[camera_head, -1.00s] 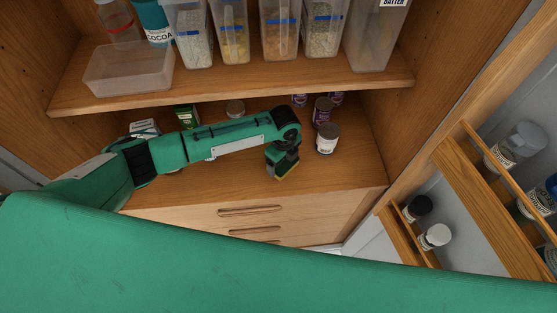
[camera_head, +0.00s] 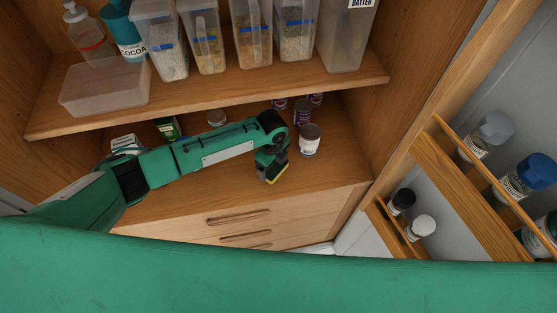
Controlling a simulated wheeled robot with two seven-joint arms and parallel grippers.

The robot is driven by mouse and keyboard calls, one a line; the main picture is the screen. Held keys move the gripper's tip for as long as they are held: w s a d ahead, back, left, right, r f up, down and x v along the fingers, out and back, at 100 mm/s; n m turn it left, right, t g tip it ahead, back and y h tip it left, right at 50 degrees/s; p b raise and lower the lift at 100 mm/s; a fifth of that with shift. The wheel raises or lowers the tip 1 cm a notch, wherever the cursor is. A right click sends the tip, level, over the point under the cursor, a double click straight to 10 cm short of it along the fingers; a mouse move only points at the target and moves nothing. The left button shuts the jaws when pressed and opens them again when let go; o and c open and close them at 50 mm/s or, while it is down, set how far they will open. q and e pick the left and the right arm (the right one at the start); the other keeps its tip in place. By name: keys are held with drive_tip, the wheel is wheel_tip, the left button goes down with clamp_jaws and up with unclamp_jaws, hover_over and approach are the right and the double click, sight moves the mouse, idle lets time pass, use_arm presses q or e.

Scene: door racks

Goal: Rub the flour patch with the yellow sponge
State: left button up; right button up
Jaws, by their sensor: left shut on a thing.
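My left arm reaches in from the left over the lower shelf (camera_head: 300,178) of the wooden cupboard. My left gripper (camera_head: 268,172) points down near the front of that shelf and is shut on the yellow sponge (camera_head: 272,181). Only a thin yellow edge of the sponge shows below the gripper. I cannot tell whether the sponge touches the shelf. No flour patch can be made out in this view. My right gripper is not in view.
Cans (camera_head: 309,140) stand just right of and behind the gripper. A green box (camera_head: 167,129) and a tin stand behind my arm. The upper shelf (camera_head: 220,98) with tubs overhangs. Door racks (camera_head: 470,195) with jars are at right; drawers (camera_head: 238,218) lie below.

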sight(243, 175)
use_arm(q)
drive_tip(key=shift+s+a+r, duration=0.1)
drive_tip(key=shift+s+a, duration=0.15)
drive_tip(key=shift+a, duration=0.55)
drive_tip(key=shift+s+a+f, duration=0.1)
drive_tip(key=shift+s+a, duration=0.15)
drive_tip(key=shift+a, duration=0.55)
drive_tip(key=shift+s+a+f, duration=0.1)
drive_tip(key=shift+s+a, duration=0.1)
drive_tip(key=shift+a, duration=0.65)
drive_tip(key=shift+s+a, duration=0.25)
drive_tip(key=shift+a, duration=0.55)
drive_tip(key=shift+s+a, duration=0.25)
drive_tip(key=shift+a, duration=0.55)
drive_tip(key=shift+s+a, duration=0.2)
drive_tip(key=shift+a, duration=0.55)
drive_tip(key=shift+r, duration=3.1)
drive_tip(key=shift+d+r, duration=0.1)
wheel_tip(243, 175, up, 3)
drive_tip(key=shift+f, duration=0.1)
